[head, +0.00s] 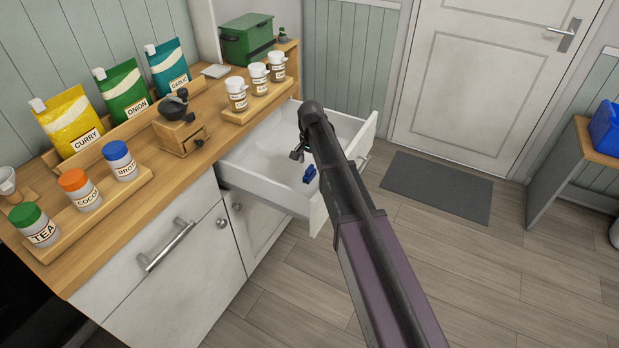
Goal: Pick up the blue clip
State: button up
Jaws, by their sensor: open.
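The blue clip (310,174) lies on the floor of the open white drawer (268,190), near the drawer's front panel. My gripper (297,156) is over the inside of the drawer, a little above and to the left of the clip in the picture. It looks small and dark, and my arm hides part of it. The gripper is open and apart from the clip, with nothing seen between its fingers. My arm also covers part of the drawer's right side.
The wooden counter (214,150) holds spice jars, labelled pouches, a grinder (180,125) and a green box (247,40). A closed drawer with a handle (166,246) is at the lower left. A grey mat (437,187) lies before the door, with open floor around it.

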aim_at(309, 167)
jog(key=shift+f, duration=0.15)
dwell(0.3)
jog(key=f+b, duration=0.3)
jog(key=shift+w+a+f+b, duration=0.2)
jog(key=shift+w+f+b, duration=0.1)
jog(key=shift+w, duration=0.1)
jog(key=shift+f+b, duration=0.75)
jog(key=shift+b, duration=0.1)
jog(key=c, duration=0.9)
